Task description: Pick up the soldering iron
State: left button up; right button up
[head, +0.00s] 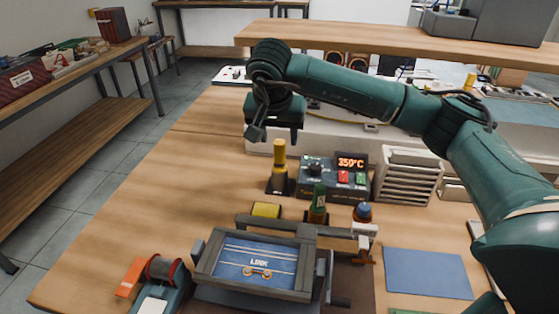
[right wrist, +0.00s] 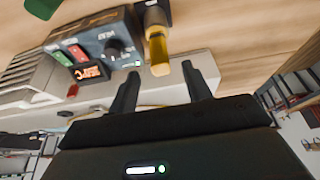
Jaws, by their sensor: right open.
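The soldering iron (head: 279,152) has a yellow handle and stands upright in a dark holder (head: 279,184) on the wooden bench. It sits left of the soldering station, whose display reads 350°C. My right gripper (head: 274,134) is open just above the handle and points down toward it. In the right wrist view, the yellow handle of the iron (right wrist: 158,50) shows ahead of the open fingers (right wrist: 160,80), roughly in line with the gap between them. No contact shows. The iron's tip is hidden in the holder. My left gripper is out of view.
The soldering station (head: 318,180) stands right of the holder, with a grey slotted rack (head: 408,175) beyond. In front are a yellow sponge (head: 266,210), a clamp frame with a blue board (head: 255,262) and a solder spool (head: 165,270). A raised shelf (head: 330,37) crosses behind. The left bench area is clear.

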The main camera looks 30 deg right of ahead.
aim_at(279, 144)
jog(key=x, duration=0.5)
jog(key=shift+a, duration=0.1)
jog(key=shift+c, duration=0.2)
jog(key=c, duration=0.9)
